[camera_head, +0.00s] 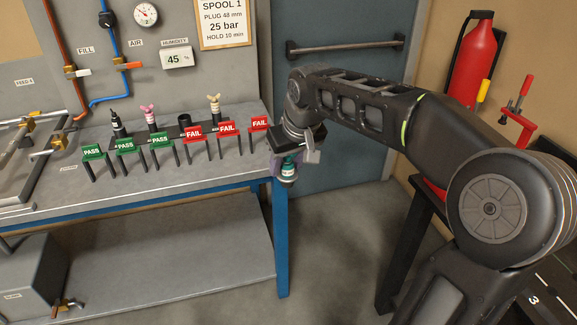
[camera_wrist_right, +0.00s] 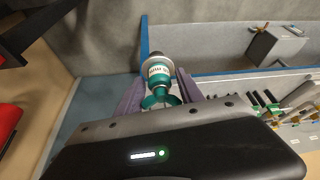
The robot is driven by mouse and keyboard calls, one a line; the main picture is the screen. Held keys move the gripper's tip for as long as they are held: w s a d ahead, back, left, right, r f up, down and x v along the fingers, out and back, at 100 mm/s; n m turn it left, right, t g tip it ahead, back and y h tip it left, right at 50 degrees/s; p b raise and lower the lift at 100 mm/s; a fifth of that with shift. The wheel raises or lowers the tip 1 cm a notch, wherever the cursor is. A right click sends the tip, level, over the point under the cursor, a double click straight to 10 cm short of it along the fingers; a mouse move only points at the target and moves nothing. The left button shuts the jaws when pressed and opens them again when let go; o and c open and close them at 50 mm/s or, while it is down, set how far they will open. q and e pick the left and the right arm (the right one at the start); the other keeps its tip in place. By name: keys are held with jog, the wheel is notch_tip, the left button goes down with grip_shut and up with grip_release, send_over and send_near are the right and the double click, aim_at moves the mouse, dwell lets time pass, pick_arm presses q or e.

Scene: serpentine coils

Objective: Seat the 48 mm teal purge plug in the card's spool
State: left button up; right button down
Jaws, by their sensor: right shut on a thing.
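The teal plug (camera_head: 288,171) is in my right gripper (camera_head: 291,160), off the front right corner of the bench, over open floor. In the right wrist view the plug (camera_wrist_right: 158,72) has a teal body with a white label, a grey-white ring at its far end and teal wings between my purple-grey fingers (camera_wrist_right: 157,92). The fingers are shut on it. The card (camera_head: 222,22) on the wall reads SPOOL 1, PLUG 48 mm, 25 bar, HOLD 10 min. Metal pipework with brass valves (camera_head: 30,125) lies at the bench's left; I cannot tell which part is spool 1. My left gripper is out of view.
The grey bench (camera_head: 150,185) holds a rack with a black plug (camera_head: 117,125), a pink plug (camera_head: 150,117) and a cream plug (camera_head: 214,106). Green PASS flags (camera_head: 126,146) and red FAIL flags (camera_head: 227,129) stand along the front. A red extinguisher (camera_head: 473,60) hangs at right.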

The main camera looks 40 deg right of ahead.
jog(key=w+a+f+n, duration=0.1)
jog(key=w+a+f, duration=0.3)
jog(key=a+f, duration=1.1)
jog(key=shift+a+f+n+y, duration=0.3)
jog(key=shift+a+n+y, duration=0.1)
jog(key=shift+a, duration=0.85)
jog(key=shift+w, duration=0.1)
